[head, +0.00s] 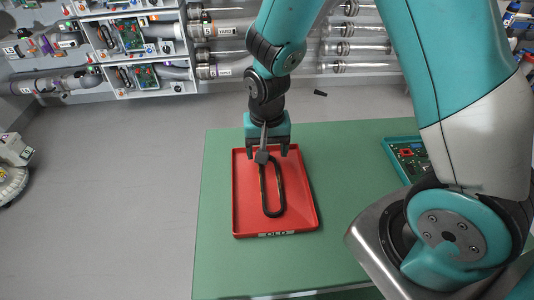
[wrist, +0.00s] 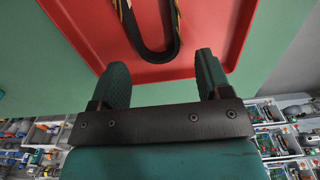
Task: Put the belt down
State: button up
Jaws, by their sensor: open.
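The belt (head: 263,202) is a dark elongated loop. It lies inside the red tray (head: 301,219), which has a label on its front edge and sits on the green table. My gripper (head: 267,150) is over the back part of the tray, near the belt's far end, and hides part of it. In the wrist view, the fingers of my gripper (wrist: 164,80) are apart with nothing between them. One rounded end of the belt (wrist: 160,56) shows beyond the fingertips on the red tray floor (wrist: 205,40).
A teal tray (head: 393,143) with a green circuit board (head: 412,157) is on the right of the green table (head: 221,170), partly behind my arm. Racks with tubes and boards (head: 140,55) line the back wall. Grey floor (head: 110,190) is clear on the left.

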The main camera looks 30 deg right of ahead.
notch_tip(320, 180, up, 9)
jog(key=s+a+r+n+y, duration=0.2)
jog(key=s+a+r+n, duration=0.1)
jog(key=s+r+n, duration=0.3)
jog(key=s+a+r+n+y, duration=0.2)
jog(key=s+a+r+n, duration=0.2)
jog(key=s, duration=0.6)
notch_tip(320, 180, up, 2)
jog(key=shift+s+a+r+n, duration=0.1)
jog(key=shift+s+a+n, duration=0.2)
jog(key=shift+n, duration=0.6)
jog(key=shift+d, duration=0.1)
